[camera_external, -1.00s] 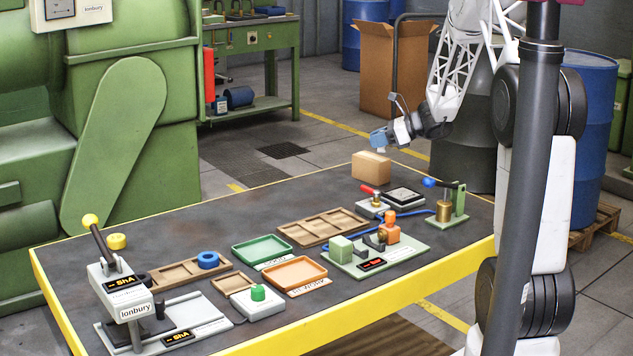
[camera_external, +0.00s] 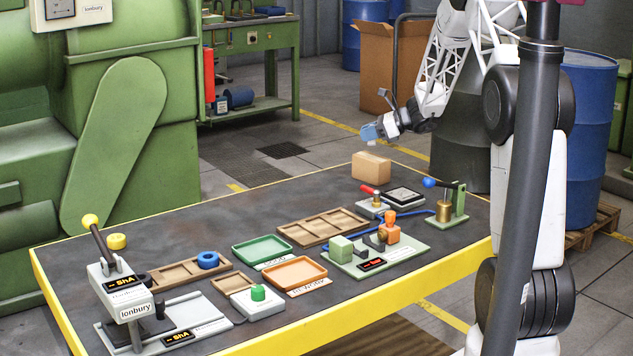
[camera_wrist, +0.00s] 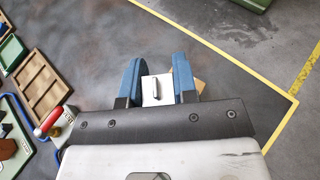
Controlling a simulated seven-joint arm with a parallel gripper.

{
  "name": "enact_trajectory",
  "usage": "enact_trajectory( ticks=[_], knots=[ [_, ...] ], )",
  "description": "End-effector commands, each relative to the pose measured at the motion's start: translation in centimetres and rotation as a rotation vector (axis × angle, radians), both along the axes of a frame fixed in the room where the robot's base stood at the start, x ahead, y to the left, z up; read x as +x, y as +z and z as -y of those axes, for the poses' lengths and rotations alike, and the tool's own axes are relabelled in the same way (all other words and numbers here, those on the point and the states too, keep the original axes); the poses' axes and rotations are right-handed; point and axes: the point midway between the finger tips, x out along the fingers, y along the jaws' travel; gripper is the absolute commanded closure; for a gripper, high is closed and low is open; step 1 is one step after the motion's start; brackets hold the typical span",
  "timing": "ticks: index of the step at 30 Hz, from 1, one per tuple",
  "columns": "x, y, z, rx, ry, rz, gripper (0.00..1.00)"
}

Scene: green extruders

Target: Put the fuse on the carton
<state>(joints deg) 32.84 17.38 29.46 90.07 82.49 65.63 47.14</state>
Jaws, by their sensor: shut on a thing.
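My gripper (camera_external: 371,134) is above the far end of the table, shut on the fuse. The fuse (camera_wrist: 150,89) is a pale, squarish piece with a grey metal strip, held between the two blue fingers in the wrist view. Only a small pale bit of it shows under the fingers in the external view. The carton (camera_external: 370,168) is a closed brown box on the table near its far edge, just below my gripper. A gap shows between the fuse and the carton. In the wrist view the carton (camera_wrist: 199,86) is mostly hidden behind the fuse and right finger.
A red-handled device and a dark-topped scale (camera_external: 404,195) stand just in front of the carton. A green-framed lever stand (camera_external: 459,205) is to the right. A wooden sectioned tray (camera_external: 322,227) lies nearer. The table's yellow edge (camera_wrist: 230,60) runs close beyond the carton.

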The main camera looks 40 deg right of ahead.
Motion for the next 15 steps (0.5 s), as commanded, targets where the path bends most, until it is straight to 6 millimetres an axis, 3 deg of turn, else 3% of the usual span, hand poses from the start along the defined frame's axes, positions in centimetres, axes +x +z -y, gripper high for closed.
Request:
enact_trajectory(
  ticks=[15],
  knots=[
    [0.0,-3.5,0.0,0.000,0.000,0.000,0.97]
  ],
)
